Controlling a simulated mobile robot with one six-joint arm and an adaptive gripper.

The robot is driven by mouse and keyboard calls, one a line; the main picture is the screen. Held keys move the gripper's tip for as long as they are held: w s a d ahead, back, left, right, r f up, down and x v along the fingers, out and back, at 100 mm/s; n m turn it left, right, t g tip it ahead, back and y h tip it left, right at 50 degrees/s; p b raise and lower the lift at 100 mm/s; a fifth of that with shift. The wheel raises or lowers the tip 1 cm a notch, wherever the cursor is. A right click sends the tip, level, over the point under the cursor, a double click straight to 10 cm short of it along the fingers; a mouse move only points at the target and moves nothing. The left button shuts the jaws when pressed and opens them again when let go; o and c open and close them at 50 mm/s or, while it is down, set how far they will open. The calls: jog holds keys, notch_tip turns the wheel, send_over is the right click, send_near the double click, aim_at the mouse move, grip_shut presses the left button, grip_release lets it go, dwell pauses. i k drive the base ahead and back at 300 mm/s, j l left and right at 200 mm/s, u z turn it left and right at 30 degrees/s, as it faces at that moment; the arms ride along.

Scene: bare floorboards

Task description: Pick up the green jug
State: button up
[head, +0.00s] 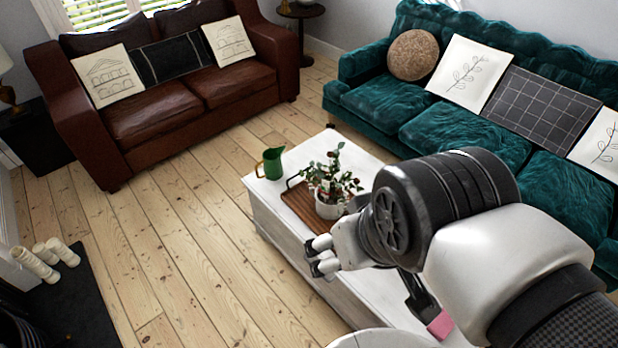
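The green jug (273,163) stands upright at the far left corner of the white coffee table (262,204). Its handle points left, toward the table's edge. My gripper (318,257) is over the table's left long edge, nearer to me than the jug and clearly apart from it. Its two dark-tipped fingers point left in the picture. A small gap shows between the fingertips, and I see nothing held between them. My arm hides much of the near part of the table.
A potted plant (330,186) stands on a brown wooden tray (301,205) close to the jug's right. A brown leather sofa (160,113) is at the back left, a teal sofa (385,103) at the right. Bare floorboards (190,230) left of the table are clear.

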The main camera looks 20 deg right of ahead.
aim_at(273, 167)
jog(key=i+j, duration=0.2)
jog(key=i, duration=0.25)
jog(key=i+j+u, duration=0.1)
jog(key=i, duration=0.35)
jog(key=i+j, duration=0.25)
jog(key=i, duration=0.2)
jog(key=i+j, duration=0.2)
jog(key=i, duration=0.25)
jog(key=u, duration=0.05)
